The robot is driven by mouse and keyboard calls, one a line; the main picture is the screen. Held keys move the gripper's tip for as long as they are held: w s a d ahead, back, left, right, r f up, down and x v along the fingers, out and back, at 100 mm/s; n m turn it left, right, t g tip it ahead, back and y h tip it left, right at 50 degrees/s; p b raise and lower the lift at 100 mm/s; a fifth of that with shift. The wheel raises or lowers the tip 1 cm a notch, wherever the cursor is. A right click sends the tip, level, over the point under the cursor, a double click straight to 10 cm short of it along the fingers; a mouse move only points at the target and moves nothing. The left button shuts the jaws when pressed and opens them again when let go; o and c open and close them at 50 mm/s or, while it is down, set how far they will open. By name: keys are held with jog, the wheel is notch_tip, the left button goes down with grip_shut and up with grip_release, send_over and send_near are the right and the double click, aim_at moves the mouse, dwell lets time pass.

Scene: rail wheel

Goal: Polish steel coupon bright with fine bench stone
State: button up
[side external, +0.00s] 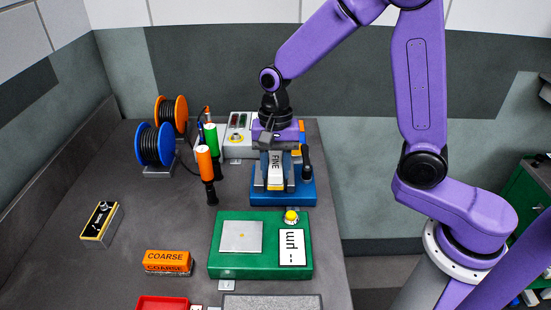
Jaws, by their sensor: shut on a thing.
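My gripper (275,182) is shut on a pale block marked FINE (275,165), the fine bench stone. It holds the stone upright over the blue vise-like fixture (296,198). Whether the stone touches anything in the fixture cannot be told, as the gripper and stone hide its middle. A flat silver square plate (241,237) lies on a green block (218,268) in front; it may be a bare pad or the steel coupon. A white display reading "-- µm" (292,247) and a yellow knob (291,216) are on the green block's right side.
An orange COARSE block (167,262) and a black-and-yellow meter (101,223) lie at left. Orange-handled (204,160) and green-handled (211,138) tools stand left of the fixture. Cable spools (154,145) are behind.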

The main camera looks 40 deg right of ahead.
aim_at(275, 156)
jog(key=shift+w+d+r, duration=0.1)
jog(key=shift+w+d, duration=0.15)
jog(key=shift+w, duration=0.1)
jog(key=shift+w+d+f, duration=0.25)
jog(key=shift+w+d, duration=0.8)
jog(key=shift+d, duration=0.05)
jog(key=shift+w+d+r, duration=0.1)
jog(key=shift+w+d, duration=0.7)
jog(key=shift+d, duration=0.05)
notch_tip(275, 156, up, 8)
